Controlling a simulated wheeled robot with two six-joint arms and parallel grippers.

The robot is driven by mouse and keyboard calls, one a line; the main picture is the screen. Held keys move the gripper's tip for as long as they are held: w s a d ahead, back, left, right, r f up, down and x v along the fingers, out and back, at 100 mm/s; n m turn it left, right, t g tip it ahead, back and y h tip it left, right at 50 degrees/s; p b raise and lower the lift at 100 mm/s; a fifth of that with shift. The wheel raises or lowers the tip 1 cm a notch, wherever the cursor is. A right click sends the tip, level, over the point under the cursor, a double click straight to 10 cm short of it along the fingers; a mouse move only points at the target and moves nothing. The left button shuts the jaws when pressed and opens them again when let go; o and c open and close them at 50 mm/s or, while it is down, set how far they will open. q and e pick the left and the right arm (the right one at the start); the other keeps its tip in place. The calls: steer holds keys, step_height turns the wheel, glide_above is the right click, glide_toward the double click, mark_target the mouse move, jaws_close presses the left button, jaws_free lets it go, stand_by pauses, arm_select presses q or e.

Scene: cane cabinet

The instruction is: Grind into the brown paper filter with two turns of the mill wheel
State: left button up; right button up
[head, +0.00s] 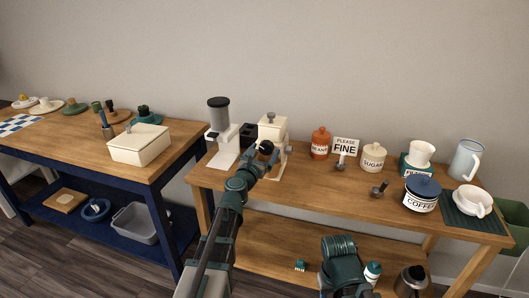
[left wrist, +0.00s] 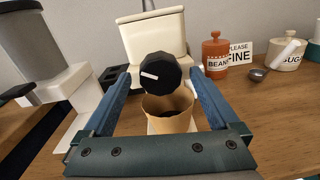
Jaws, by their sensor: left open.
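A cream mill (head: 272,128) stands at the left part of the right-hand bench, and its body shows in the left wrist view (left wrist: 153,36). On its front is a black wheel (left wrist: 160,74) with a white mark pointing left. Just below the wheel is the brown paper filter (left wrist: 170,118), open at the top with something dark inside. My left gripper (left wrist: 163,82) is open, its blue fingers on either side of the wheel and filter; contact is not clear. In the head view the left gripper (head: 263,154) hides the filter.
A white grinder with a dark hopper (head: 219,125) stands left of the mill. To the right are a BEANS jar (head: 320,144), a PLEASE FINE sign (head: 345,147), a SUGAR jar (head: 373,157) and a COFFEE jar (head: 421,193). A white box (head: 139,145) sits on the left bench.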

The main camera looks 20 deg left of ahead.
arm_select(q)
steer(key=c, duration=1.4)
steer(key=shift+o, duration=0.2)
steer(key=shift+m, duration=0.3)
steer(key=m, duration=0.5)
steer(key=shift+r+p, duration=0.1)
steer(key=shift+p, duration=0.25)
steer(key=m, duration=0.6)
steer(key=shift+y, duration=0.3)
steer(key=shift+m, duration=0.3)
steer(key=o, duration=1.4)
steer(key=shift+c, duration=0.2)
